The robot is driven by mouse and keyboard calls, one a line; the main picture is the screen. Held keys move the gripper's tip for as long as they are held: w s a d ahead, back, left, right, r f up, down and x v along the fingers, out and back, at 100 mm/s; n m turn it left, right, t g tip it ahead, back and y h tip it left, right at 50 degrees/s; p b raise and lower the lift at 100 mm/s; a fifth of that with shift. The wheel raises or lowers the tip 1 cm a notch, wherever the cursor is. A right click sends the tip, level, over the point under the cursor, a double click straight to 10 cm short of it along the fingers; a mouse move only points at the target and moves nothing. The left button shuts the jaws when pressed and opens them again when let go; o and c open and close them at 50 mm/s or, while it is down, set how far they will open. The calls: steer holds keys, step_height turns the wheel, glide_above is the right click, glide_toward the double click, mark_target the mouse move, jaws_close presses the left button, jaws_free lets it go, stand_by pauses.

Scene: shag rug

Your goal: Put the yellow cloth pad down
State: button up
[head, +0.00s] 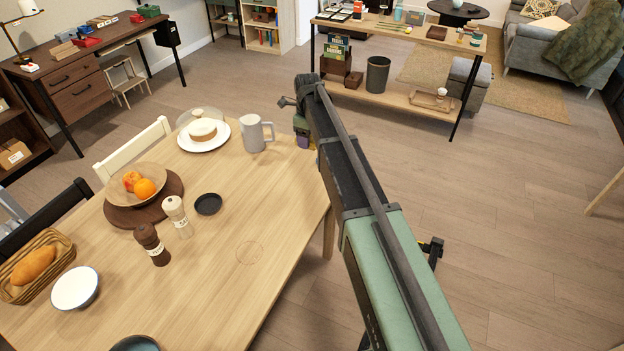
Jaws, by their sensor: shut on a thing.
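My arm reaches from the lower right up past the right edge of the dining table (215,265). My gripper (303,132) is small and mostly hidden behind the arm, near the table's far right corner. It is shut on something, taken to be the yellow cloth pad. A small olive-yellow patch shows there, but the pad's shape and the fingertips cannot be made out. No other yellow pad shows on the table. A faint thin ring is marked on the bare tabletop, right of the pepper mill.
The table holds a grey mug (253,135), a cake plate (203,136), a fruit bowl (138,183), a black dish (208,204), two mills (151,243), a white bowl (75,288) and a bread basket (35,265). The table's right front part is clear. A shelf table (400,98) stands behind.

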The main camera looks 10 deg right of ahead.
mark_target(309, 185)
step_height(309, 185, down, 20)
steer(key=b, duration=1.7)
steer(key=shift+w+r+b, duration=0.15)
steer(key=shift+r+b, duration=0.1)
steer(key=shift+b, duration=0.1)
steer(key=shift+d+r, duration=0.1)
steer(key=shift+r, duration=0.2)
steer(key=shift+f, duration=0.1)
steer(key=o, duration=0.4)
steer(key=shift+f, duration=0.1)
steer(key=o, duration=0.5)
steer(key=shift+c, duration=0.2)
